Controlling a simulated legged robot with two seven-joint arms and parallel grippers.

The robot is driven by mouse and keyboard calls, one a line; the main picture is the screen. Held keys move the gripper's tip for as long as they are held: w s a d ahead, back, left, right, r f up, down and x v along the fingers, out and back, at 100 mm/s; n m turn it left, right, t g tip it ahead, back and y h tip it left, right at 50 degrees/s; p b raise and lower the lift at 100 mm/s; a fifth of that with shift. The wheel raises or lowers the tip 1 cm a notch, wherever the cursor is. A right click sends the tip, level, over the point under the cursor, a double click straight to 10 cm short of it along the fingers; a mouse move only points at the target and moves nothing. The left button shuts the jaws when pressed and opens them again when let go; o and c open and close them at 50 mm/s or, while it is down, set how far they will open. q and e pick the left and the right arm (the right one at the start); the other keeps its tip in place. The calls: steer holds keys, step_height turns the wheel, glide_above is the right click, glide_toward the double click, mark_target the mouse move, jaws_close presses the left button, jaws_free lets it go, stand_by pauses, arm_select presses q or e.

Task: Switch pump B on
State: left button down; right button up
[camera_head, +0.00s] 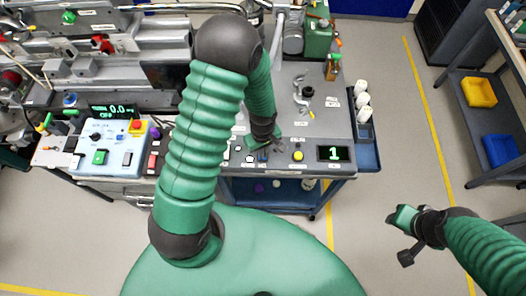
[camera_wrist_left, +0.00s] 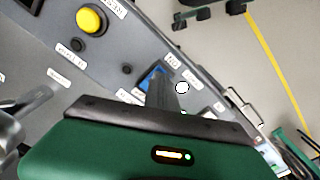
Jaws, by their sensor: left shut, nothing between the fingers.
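My left gripper (camera_head: 265,146) reaches down to the front strip of the bench's grey control panel (camera_head: 316,125). In the left wrist view its dark fingers (camera_wrist_left: 163,94) are closed together, with nothing between them. They are right by a blue switch (camera_wrist_left: 151,78), which they partly cover; I cannot tell whether they touch it or which way it is set. A white round button or lamp (camera_wrist_left: 182,88) shows beside the fingertips. Small labels are near the switch, but I cannot read a pump B label.
A yellow button (camera_head: 298,156) and a display (camera_head: 333,153) reading 1 are right of the left gripper. A pale-blue control box (camera_head: 112,150) with a red button stands to the left. A shelf cart (camera_head: 480,95) with yellow and blue bins is at far right. The right floor is clear.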

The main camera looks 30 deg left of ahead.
arm_select(q)
steer(key=shift+f, duration=0.35)
step_height(320, 180, up, 7)
steer(key=p, duration=0.6)
steer(key=shift+r, duration=0.1)
